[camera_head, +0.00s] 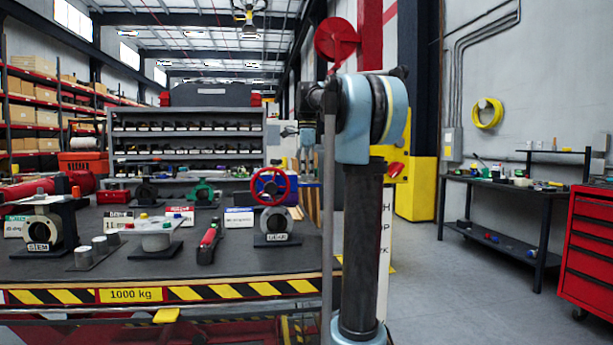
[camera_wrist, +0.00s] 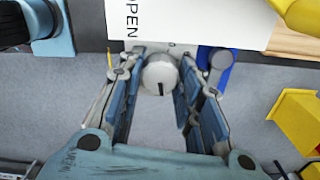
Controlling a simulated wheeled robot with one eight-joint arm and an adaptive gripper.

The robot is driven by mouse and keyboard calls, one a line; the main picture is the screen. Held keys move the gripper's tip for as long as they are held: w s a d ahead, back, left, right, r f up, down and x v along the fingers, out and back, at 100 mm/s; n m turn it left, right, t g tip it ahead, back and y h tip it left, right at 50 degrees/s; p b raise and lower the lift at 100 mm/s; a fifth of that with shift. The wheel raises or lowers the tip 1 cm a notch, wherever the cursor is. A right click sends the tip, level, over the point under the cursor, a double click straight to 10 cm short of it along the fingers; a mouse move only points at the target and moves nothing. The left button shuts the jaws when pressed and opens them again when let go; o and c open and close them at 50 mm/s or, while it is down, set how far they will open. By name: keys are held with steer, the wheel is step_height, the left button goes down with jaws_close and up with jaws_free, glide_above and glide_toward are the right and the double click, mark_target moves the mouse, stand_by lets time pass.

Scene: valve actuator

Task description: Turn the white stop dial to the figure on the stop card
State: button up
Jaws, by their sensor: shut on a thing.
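The white stop dial (camera_wrist: 158,76) is in the wrist view, a round white knob with a short black mark toward the bottom of its face. My gripper (camera_wrist: 158,80) has its two fingers on either side of the dial and is shut on it. A white panel (camera_wrist: 190,20) with the word OPEN lies just above the dial in that view. My gripper also shows small in the head view (camera_head: 307,160), pointing down behind my arm. The dial cannot be made out there. I cannot tell which card is the stop card, and no figure is readable.
A blue part (camera_wrist: 219,68) sits close to the right finger, and yellow parts (camera_wrist: 297,118) stand farther right. The workbench (camera_head: 230,262) holds valve parts, a red wheel (camera_head: 273,187) and several small cards. A red tool cabinet (camera_head: 588,250) stands right; floor between is clear.

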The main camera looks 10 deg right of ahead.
steer(key=n, duration=0.4)
steer(key=shift+w+n, duration=0.1)
steer(key=shift+n, duration=0.2)
steer(key=n, duration=0.4)
steer(key=shift+n, duration=0.3)
steer(key=o, duration=1)
steer(key=shift+o, duration=0.2)
steer(key=shift+w+r, duration=0.1)
steer(key=shift+r, duration=3.85)
